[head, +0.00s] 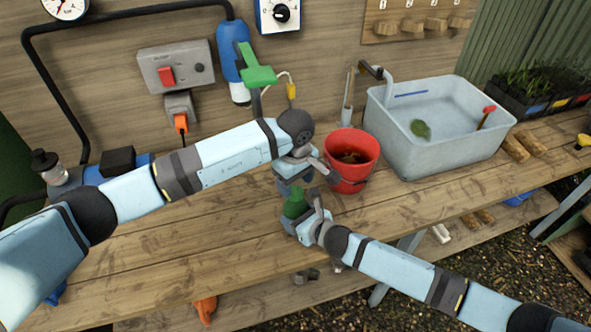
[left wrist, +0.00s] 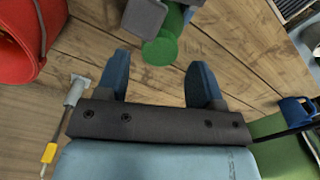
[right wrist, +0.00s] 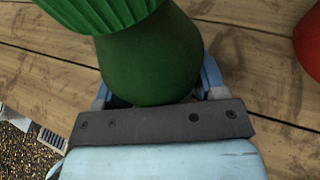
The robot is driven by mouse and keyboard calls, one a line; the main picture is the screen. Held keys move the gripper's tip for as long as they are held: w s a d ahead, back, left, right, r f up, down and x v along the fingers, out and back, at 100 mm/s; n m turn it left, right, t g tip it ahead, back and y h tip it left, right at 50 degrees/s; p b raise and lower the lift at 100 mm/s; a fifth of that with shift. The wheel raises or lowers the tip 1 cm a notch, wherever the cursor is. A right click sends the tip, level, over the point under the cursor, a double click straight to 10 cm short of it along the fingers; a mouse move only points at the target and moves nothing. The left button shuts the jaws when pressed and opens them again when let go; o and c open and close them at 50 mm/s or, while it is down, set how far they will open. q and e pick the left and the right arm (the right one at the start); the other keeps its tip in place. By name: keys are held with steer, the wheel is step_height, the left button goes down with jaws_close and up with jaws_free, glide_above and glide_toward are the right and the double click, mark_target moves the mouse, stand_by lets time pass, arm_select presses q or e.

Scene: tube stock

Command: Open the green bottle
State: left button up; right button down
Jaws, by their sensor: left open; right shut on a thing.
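The green bottle (head: 296,204) stands near the front middle of the bench, held in my right gripper (head: 300,224). In the right wrist view its smooth dark green body (right wrist: 150,65) is between the fingers, and a lighter ribbed green cap (right wrist: 100,12) sits on it. My left gripper (head: 292,183) is open, just above and behind the bottle in the head view. In the left wrist view the round green cap (left wrist: 160,52) lies just beyond the gap between the open left fingers (left wrist: 160,82), with nothing between them. The lower bottle is mostly hidden by my right gripper.
A red bucket (head: 350,178) stands close to the right of my left gripper. A grey basin (head: 395,150) with a tap is farther right. A blue wall unit with a green handle (head: 256,76) is behind. The front left bench (head: 150,255) is clear.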

mark_target(295, 191)
arm_select(q)
steer(key=shift+f, duration=1.55)
steer(key=shift+c, duration=0.2)
steer(key=c, duration=0.9)
steer(key=n, duration=0.4)
steer(key=shift+n, duration=0.3)
steer(key=n, duration=0.5)
steer(key=shift+n, duration=0.4)
steer(key=o, duration=1)
steer(key=shift+r, duration=0.1)
